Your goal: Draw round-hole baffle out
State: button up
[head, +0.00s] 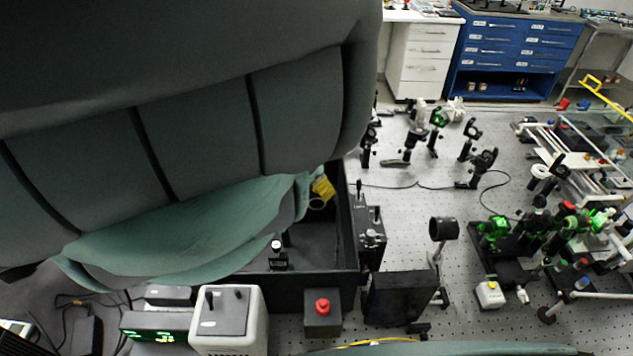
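A black open-topped box (352,215) stands on the bench at lower centre. A black unit with levers on top (369,232) stands against the box's right side. I cannot tell which part is the round-hole baffle. A large dark form close to the camera covers the upper left and hides the back and left of the box. My gripper's fingertips are not visible.
A white box with two black knobs (228,330), a green-lit display (158,332), a red-button box (322,315) and a black block (398,297) stand in front. Optics crowd the right. The perforated bench (405,215) has bare patches at centre. Blue drawers (515,55) stand behind.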

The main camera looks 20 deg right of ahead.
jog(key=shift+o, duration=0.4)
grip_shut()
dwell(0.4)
